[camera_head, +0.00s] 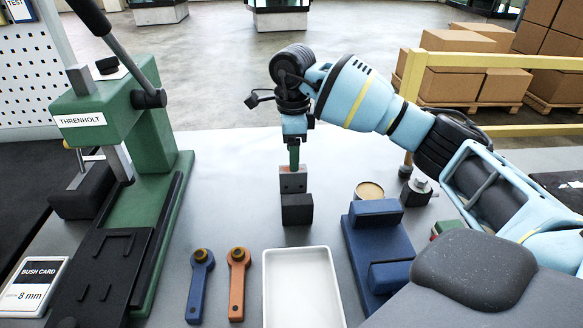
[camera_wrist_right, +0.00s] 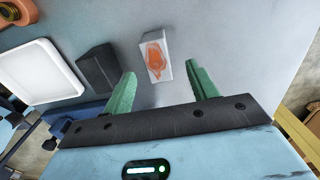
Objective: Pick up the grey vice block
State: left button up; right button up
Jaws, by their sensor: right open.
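A grey block (camera_head: 293,182) with dark holes in its front face stands on the grey bench; in the wrist view it (camera_wrist_right: 164,70) shows an orange-red patch on top. It looks like the grey vice block. A near-black block (camera_head: 297,211) stands just in front of it and also shows in the wrist view (camera_wrist_right: 97,70). My right gripper (camera_head: 293,163) points down above the grey block. In the wrist view its green fingers (camera_wrist_right: 162,77) are apart with nothing held, and the block shows beyond the gap between them. My left gripper is out of view.
A white tray (camera_head: 302,300) lies in front, with blue (camera_head: 197,290) and orange (camera_head: 237,290) handled tools left of it. A blue fixture (camera_head: 368,250) and a round tin (camera_head: 369,191) are to the right. A green press (camera_head: 128,150) stands at the left.

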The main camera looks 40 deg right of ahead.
aim_at(293, 176)
jog(key=shift+s+a+f, duration=0.1)
jog(key=shift+s, duration=0.05)
jog(key=shift+f, duration=1.1)
jog(key=shift+s+f, duration=0.1)
jog(key=shift+f, duration=2.5)
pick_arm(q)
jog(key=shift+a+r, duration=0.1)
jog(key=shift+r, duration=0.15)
pick_arm(e)
jog(key=shift+c, duration=1.1)
jog(key=c, duration=1)
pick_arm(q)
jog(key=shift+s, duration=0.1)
pick_arm(e)
jog(key=shift+r, duration=0.1)
grip_shut()
